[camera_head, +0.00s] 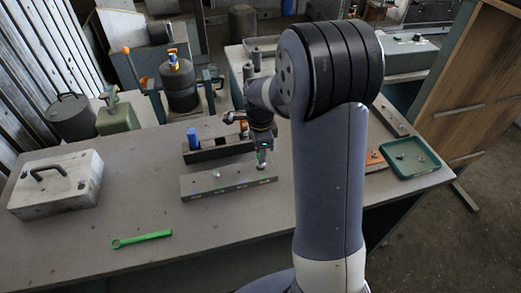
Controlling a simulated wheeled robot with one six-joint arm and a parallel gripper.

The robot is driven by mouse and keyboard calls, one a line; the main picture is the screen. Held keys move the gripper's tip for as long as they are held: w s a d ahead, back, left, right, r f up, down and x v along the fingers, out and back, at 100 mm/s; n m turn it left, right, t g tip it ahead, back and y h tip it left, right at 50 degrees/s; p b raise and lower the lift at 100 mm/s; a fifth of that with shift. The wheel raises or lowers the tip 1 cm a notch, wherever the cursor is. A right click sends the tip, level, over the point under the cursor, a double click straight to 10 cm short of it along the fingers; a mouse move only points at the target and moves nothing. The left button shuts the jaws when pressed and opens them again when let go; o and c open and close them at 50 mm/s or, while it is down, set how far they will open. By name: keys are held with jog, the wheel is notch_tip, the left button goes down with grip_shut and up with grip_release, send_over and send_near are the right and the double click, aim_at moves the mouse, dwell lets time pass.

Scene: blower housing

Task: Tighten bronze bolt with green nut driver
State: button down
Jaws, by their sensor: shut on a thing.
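My gripper (263,146) is at the end of my arm, pointing down over the right part of a long grey metal block (222,183) on the bench. It is shut on a slim upright tool, which I take for the green nut driver (262,160); only a trace of green shows at the jaws. The tool's lower end is at or just above the block's top. Whether it touches a bolt is too small to tell. Small spots sit on the block's top and front face, but I cannot pick out the bronze bolt.
A dark tool rack (215,152) with a blue handle (192,138) stands behind the block. A green wrench (141,239) lies at the front left, a white case (57,183) at the far left. A green tray (410,157) with small parts is right. The front bench is mostly clear.

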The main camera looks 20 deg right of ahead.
jog(key=c, duration=1.7)
grip_release()
grip_shut()
jog(key=shift+r, duration=0.2)
jog(key=shift+r+p, duration=2.95)
jog(key=shift+r, duration=0.85)
